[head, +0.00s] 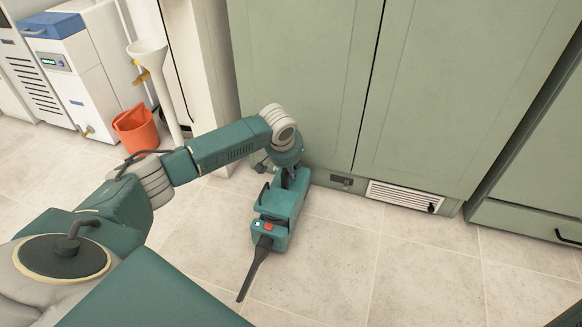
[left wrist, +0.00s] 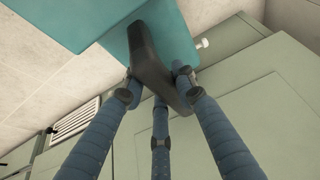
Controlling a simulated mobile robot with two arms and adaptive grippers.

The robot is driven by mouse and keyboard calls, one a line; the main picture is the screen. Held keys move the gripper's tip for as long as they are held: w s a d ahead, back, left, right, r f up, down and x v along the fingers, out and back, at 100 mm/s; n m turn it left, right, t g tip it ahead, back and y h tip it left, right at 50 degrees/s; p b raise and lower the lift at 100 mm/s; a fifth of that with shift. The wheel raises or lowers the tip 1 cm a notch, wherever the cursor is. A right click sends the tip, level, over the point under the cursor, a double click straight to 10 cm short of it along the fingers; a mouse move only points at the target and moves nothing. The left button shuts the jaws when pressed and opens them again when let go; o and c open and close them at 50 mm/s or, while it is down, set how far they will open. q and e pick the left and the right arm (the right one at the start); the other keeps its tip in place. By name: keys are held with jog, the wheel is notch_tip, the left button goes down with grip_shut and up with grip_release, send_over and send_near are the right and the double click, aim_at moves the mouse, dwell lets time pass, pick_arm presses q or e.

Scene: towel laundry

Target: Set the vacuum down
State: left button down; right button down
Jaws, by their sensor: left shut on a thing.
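The vacuum (head: 272,222) is a teal handheld unit with a red button and a dark nozzle that points toward the bottom of the head view. It is upright, at or just above the tiled floor in front of the green cabinet; I cannot tell if it touches the floor. My left gripper (head: 290,176) is at its far end, mostly hidden by the wrist. In the left wrist view, the blue fingers (left wrist: 158,88) are closed around the vacuum's dark handle (left wrist: 148,55), with the teal body (left wrist: 195,22) beyond. My right gripper is not in view.
The green cabinet (head: 300,70), with a low vent (head: 404,196), stands close behind the vacuum. An orange bucket (head: 136,130) and a white funnel-topped stand (head: 165,90) are at the upper left. The floor (head: 345,265) to the right and front is clear.

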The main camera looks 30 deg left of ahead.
pick_arm(q)
notch_tip(320, 180, down, 2)
jog(key=shift+w+f+b, duration=0.1)
jog(key=shift+w+b, duration=0.05)
jog(key=shift+b, duration=0.4)
jog(key=c, duration=1.4)
grip_release()
jog(key=shift+f, duration=0.1)
